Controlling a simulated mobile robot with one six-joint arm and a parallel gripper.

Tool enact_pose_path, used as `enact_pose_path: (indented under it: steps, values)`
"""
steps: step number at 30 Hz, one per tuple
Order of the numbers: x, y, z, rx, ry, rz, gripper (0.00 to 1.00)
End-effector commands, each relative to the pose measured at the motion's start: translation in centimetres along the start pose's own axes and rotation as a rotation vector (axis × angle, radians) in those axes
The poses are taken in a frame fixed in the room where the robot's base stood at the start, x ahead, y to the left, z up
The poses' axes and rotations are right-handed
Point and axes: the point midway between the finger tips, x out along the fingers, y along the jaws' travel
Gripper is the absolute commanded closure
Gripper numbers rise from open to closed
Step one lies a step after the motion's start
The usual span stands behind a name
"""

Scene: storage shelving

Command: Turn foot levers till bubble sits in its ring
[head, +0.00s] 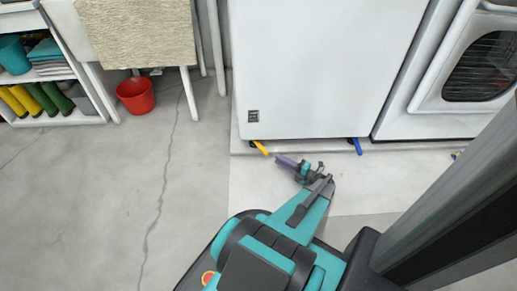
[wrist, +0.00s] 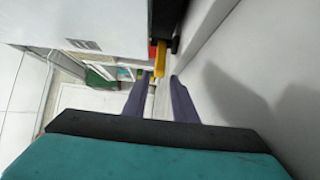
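A yellow foot lever (head: 259,147) sticks out under the front left corner of a white machine (head: 315,65). It also shows in the wrist view (wrist: 160,58), just beyond the fingertips. A blue foot lever (head: 355,146) sticks out farther right under the same machine. My gripper (head: 279,160) is low near the floor, just right of the yellow lever. In the wrist view its two purple fingers (wrist: 159,82) stand apart, with no lever clearly between them. A small dark square (head: 253,116) is on the machine's lower left front. I cannot make out a bubble or ring.
A second white machine with a dark round window (head: 482,66) stands at the right. A red bucket (head: 136,96) stands at the left, near a table with a beige cloth (head: 135,32). A shelf holds several boots (head: 37,99). The cracked grey floor at left is clear.

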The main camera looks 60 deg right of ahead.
Motion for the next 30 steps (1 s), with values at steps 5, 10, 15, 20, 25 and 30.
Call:
enact_pose_path:
  steps: [5,10,15,20,25,30]
  values:
    - [0.9,-0.1,0.0,-0.001,0.002,0.000,0.75]
    - [2.5,-0.2,-0.1,-0.002,0.003,0.000,0.75]
    - [4.6,-0.2,-0.1,-0.001,0.004,0.000,0.75]
    - [6.8,-0.3,-0.1,-0.001,0.003,0.000,0.75]
    - [9.0,-0.2,-0.1,-0.002,0.003,0.000,0.75]
    - [11.2,-0.3,-0.1,-0.001,0.003,0.000,0.75]
